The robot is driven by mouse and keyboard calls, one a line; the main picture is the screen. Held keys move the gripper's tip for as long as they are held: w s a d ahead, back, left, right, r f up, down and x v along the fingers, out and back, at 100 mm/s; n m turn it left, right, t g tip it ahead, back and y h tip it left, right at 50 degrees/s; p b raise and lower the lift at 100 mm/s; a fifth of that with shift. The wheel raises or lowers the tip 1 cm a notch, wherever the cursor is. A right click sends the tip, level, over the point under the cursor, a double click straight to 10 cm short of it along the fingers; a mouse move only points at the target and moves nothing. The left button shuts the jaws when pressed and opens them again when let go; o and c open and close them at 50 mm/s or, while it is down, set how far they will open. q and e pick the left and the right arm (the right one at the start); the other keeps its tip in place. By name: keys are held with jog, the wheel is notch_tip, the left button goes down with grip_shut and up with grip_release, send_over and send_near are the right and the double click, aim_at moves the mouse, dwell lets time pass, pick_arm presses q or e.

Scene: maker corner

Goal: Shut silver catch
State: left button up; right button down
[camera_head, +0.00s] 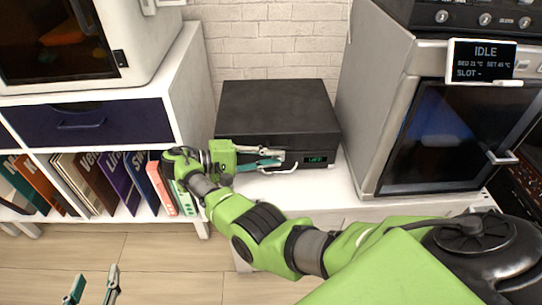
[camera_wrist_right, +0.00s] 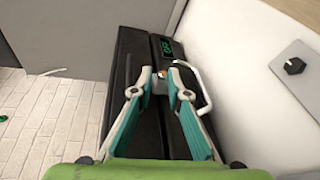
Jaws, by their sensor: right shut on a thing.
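The silver catch (camera_wrist_right: 160,86) is on the front of a black box (camera_head: 278,104), seen between my right fingertips in the wrist view. It is mostly hidden by the fingers, and I cannot tell how far it is turned or closed. My right gripper (camera_head: 280,158) reaches in front of the box's front face and is shut on the catch; it also shows in the right wrist view (camera_wrist_right: 160,76). My left gripper (camera_head: 92,288) is at the bottom left of the head view, fingers apart and empty, away from the box.
A white handle (camera_wrist_right: 203,88) sticks out beside the catch, close to my right finger. A small green display (camera_head: 315,160) is on the box front. A grey machine (camera_head: 372,100) with a dark door stands right; a white shelf (camera_head: 187,110) with books stands left.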

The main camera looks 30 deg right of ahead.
jog(key=shift+s+a+f, duration=0.1)
jog(key=shift+s+f, duration=0.05)
jog(key=shift+f, duration=0.25)
jog(key=c, duration=2.1)
grip_release()
jog(key=shift+w+r, duration=0.2)
